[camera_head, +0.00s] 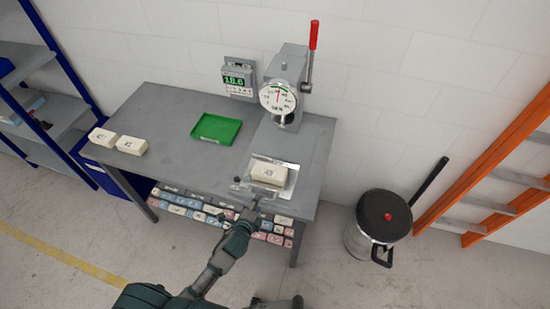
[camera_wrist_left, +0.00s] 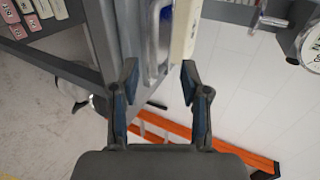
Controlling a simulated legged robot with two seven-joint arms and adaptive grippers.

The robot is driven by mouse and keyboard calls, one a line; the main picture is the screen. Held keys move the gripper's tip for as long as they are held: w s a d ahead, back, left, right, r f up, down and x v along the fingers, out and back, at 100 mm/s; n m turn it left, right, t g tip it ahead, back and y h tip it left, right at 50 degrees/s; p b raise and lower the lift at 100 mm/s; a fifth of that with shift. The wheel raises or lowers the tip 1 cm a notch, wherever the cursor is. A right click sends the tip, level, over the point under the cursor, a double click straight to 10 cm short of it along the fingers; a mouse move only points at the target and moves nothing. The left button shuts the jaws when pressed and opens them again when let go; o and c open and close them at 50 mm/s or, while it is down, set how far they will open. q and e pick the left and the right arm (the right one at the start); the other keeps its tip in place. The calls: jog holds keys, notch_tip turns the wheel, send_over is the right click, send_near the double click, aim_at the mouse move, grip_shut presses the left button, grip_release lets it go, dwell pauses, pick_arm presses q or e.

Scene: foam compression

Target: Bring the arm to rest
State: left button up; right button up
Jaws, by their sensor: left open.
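My left gripper (camera_head: 250,212) is at the front edge of the grey table (camera_head: 190,163), just in front of the press. In the left wrist view its two fingers (camera_wrist_left: 158,82) are apart with nothing between them. A cream foam block (camera_head: 268,173) lies on the metal plate (camera_head: 290,181) under the press (camera_head: 286,72); the block also shows in the left wrist view (camera_wrist_left: 185,30), beyond the fingertips. The gripper is apart from the block. My right gripper cannot be made out.
Two cream blocks (camera_head: 131,145) lie at the table's left end. A green tray (camera_head: 216,128) sits mid-table by a digital display (camera_head: 238,79). The press has a red-handled lever (camera_head: 313,36). A bin (camera_head: 378,224) and an orange ladder (camera_head: 480,175) stand right; blue shelves (camera_head: 45,100) left.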

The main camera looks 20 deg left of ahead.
pick_arm(q)
jog(key=shift+a+f, duration=0.1)
jog(key=shift+a, duration=0.15)
jog(key=s+a+f+n+g+b, duration=0.15)
jog(key=s+f, duration=0.25)
jog(key=f, duration=0.7)
jog(key=s+a+f+n+g+b, duration=0.1)
jog(key=s+f+n+g+b, duration=0.15)
jog(key=f, duration=0.75)
jog(key=s+a+f+n+g+b, duration=0.1)
jog(key=s+f+n+g, duration=0.3)
jog(key=f, duration=0.7)
jog(key=s+f+n+g+b, duration=0.1)
jog(key=s+f+n, duration=0.1)
jog(key=s+f, duration=0.5)
jog(key=s+f+n+g+b, duration=0.1)
jog(key=s+f+n+b, duration=0.1)
jog(key=s+f, duration=0.6)
jog(key=s+a+f+n+g+b, duration=0.1)
jog(key=s+f+n, duration=0.3)
jog(key=s, duration=1.3)
notch_tip(320, 180, down, 4)
jog(key=shift+r+g, duration=0.15)
jog(key=shift+g, duration=0.25)
jog(key=shift+s, duration=0.1)
